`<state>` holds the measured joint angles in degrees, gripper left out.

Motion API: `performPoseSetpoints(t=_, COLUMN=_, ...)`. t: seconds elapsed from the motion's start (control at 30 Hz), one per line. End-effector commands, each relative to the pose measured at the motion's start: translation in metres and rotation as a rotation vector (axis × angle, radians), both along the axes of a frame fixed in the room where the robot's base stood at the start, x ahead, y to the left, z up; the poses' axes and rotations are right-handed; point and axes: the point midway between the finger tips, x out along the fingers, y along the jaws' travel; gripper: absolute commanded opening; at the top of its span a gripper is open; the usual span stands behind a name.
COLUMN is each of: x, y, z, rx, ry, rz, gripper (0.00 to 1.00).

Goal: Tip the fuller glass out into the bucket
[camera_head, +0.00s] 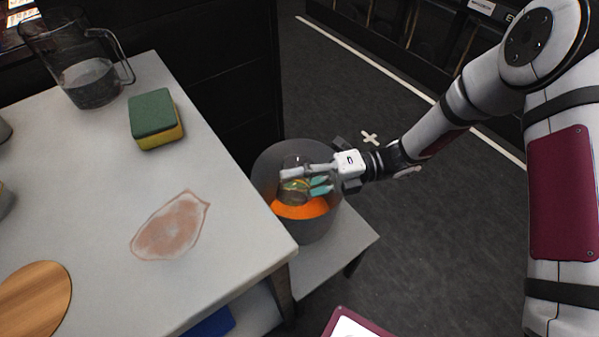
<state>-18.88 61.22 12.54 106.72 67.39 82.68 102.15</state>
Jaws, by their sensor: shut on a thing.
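A grey bucket (262,172) stands on a low white surface right of the table, with orange at its bottom. My gripper (306,180) is over the bucket's mouth and shut on a glass (294,190). The glass is see-through, and I cannot tell its exact tilt or whether liquid is in it. The fingers partly cover the glass. No second glass shows clearly; grey rounded things (3,200) are cut off at the left edge.
A clear jug (92,75) with some liquid stands at the table's back left. A green and yellow sponge (155,118) lies near it. A brownish stain (170,228) marks the white table (110,180). A round wooden board (35,300) lies at the front left.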

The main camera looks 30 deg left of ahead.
Motion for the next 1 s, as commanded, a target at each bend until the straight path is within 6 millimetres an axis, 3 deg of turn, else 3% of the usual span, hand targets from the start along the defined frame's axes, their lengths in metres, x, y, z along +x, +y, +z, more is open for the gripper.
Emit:
performPoseSetpoints(t=0.73, x=0.0027, y=0.0012, z=0.0053, rx=-0.036, ry=0.09, rz=0.0, gripper=0.14)
performPoseSetpoints(t=1.0, x=0.0063, y=0.0027, z=0.011, rx=-0.079, ry=0.194, rz=-0.001, gripper=0.14)
